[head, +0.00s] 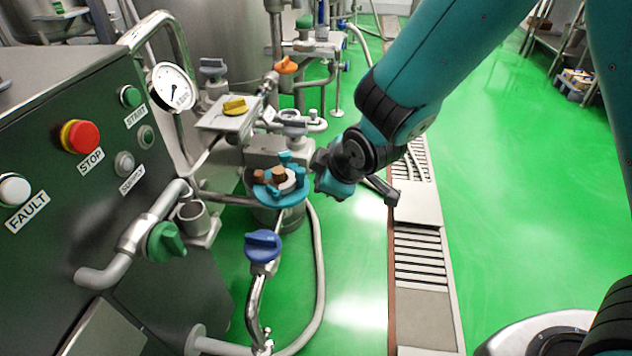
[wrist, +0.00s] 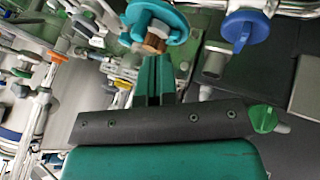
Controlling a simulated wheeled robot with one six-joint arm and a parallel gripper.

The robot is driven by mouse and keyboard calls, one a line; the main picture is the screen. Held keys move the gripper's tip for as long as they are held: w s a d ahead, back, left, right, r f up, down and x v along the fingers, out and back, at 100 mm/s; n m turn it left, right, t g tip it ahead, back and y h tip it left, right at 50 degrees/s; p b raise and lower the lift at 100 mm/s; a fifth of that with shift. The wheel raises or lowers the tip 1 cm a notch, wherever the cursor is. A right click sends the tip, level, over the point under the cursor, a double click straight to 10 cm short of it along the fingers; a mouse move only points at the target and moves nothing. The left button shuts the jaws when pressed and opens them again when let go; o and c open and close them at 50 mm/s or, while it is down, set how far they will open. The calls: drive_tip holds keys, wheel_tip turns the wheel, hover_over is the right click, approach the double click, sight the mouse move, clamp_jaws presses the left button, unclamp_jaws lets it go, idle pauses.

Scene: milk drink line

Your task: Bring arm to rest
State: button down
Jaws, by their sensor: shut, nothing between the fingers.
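My teal arm (head: 425,65) reaches down from the upper right in the head view. Its dark wrist end sits just right of a round teal holder (head: 293,198) with brown and white pieces on it. In the wrist view my gripper (wrist: 153,62) has its two teal fingers together with nothing between them. They point toward the teal holder, which also shows in the wrist view (wrist: 178,22). I cannot tell how wide the gap to the holder is. The fingertips are hard to make out in the head view.
A dark control panel (head: 60,190) with buttons stands at the left. Green floor (head: 520,200) is open at the right, beyond a floor drain (head: 420,255).

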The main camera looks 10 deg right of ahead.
drive_tip(key=s+d+r+m+g+y, duration=0.1)
drive_tip(key=s+d+r+m+g, duration=0.2)
drive_tip(key=s+r, duration=0.65)
drive_tip(key=s+d+r+m+g, duration=0.2)
drive_tip(key=s+r+m+g, duration=0.3)
drive_tip(key=s, duration=0.8)
wheel_tip(320, 180, up, 13)
drive_tip(key=n+t+p, duration=0.1)
drive_tip(key=p, duration=1.1)
drive_tip(key=shift+s, duration=0.2)
